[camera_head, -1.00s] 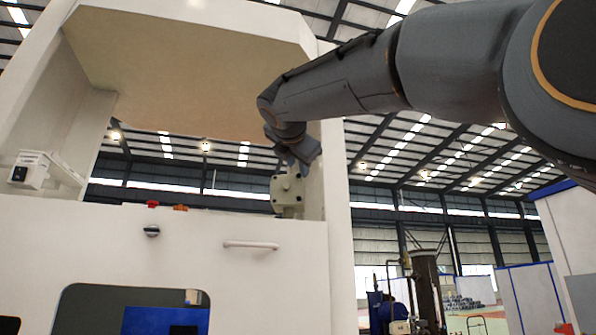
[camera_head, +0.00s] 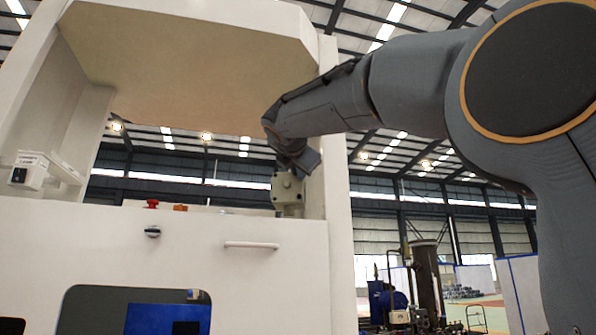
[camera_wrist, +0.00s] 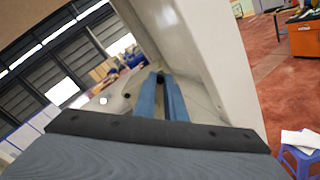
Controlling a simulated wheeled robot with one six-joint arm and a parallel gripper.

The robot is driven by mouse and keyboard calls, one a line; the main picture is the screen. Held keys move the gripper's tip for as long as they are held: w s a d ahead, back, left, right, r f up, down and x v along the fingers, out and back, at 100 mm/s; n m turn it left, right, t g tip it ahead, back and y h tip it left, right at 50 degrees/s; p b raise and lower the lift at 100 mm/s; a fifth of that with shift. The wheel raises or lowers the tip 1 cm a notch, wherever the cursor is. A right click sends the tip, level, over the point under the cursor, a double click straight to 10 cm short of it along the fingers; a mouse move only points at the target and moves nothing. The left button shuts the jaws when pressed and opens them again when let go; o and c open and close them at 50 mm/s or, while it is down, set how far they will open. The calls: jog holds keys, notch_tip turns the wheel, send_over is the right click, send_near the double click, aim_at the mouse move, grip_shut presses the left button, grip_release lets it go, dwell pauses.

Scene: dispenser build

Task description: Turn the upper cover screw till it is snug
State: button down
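The cover (camera_head: 285,192) is a beige box with rounded knobs at the inner side of the white machine's right post, in the head view. My gripper (camera_head: 300,168) is at its upper right and hides that corner. In the wrist view my gripper (camera_wrist: 160,77) has two blue fingers close together, with a narrow gap between them. A small dark round piece, seemingly the upper cover screw (camera_wrist: 160,78), sits between the fingertips, which look closed on it. The pale cover (camera_wrist: 118,95) lies around and beyond the tips. How far the screw is in cannot be seen.
The machine's white post (camera_head: 338,215) stands close to the right of the cover, and a beige overhang (camera_head: 190,75) is above. A white handle (camera_head: 250,245) sticks out from the front panel below. A red button (camera_head: 152,204) is on the ledge to the left.

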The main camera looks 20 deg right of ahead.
jog(key=shift+m+b, duration=0.3)
jog(key=shift+m, duration=0.1)
jog(key=shift+m+b, duration=5.8)
jog(key=shift+m, duration=9)
jog(key=c, duration=1.8)
grip_release()
